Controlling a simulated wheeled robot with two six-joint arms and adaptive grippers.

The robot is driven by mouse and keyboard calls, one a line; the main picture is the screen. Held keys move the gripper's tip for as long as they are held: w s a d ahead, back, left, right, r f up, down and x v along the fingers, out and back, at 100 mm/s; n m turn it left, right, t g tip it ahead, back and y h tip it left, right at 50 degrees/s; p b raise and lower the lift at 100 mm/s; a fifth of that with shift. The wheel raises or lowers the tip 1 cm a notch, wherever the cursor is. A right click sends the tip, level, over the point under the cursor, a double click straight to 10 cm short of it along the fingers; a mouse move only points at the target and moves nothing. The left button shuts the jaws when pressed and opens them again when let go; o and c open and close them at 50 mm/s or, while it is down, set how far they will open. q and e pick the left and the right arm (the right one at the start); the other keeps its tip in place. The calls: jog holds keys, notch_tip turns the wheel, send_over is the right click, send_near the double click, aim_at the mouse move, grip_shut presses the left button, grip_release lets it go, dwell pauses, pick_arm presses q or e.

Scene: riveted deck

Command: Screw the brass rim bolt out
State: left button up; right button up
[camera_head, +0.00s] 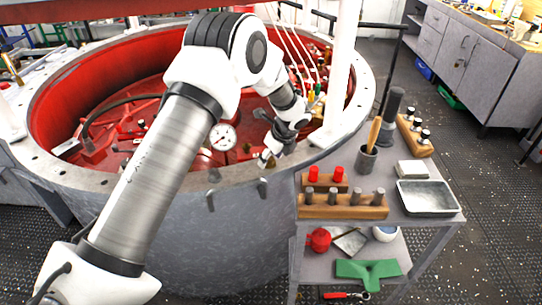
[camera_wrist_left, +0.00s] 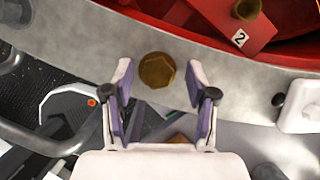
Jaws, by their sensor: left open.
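The brass rim bolt (camera_wrist_left: 157,70) has a faceted head and sits on the grey metal rim (camera_wrist_left: 70,38) in the left wrist view. My left gripper (camera_wrist_left: 159,80) is open, with one finger on each side of the bolt's head. A gap shows between the head and each finger, and nothing is held. In the head view my left gripper (camera_head: 272,154) is over the near right part of the round rim (camera_head: 358,105). I cannot make out the bolt there. My right gripper is not in view.
The vessel's red inside holds a pressure gauge (camera_head: 222,138) and a plate marked 2 (camera_wrist_left: 240,38). A grey cart (camera_head: 428,225) at the right carries a metal tray (camera_head: 427,197), a wooden block with grey pegs (camera_head: 343,206) and a cup (camera_head: 366,160). A white post (camera_head: 343,70) rises near the arm.

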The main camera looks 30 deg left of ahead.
pick_arm(q)
jog(key=shift+s+d+r, duration=0.1)
jog(key=shift+s+r, duration=0.1)
jog(key=shift+c, duration=0.8)
grip_shut()
jog(key=shift+n, duration=0.3)
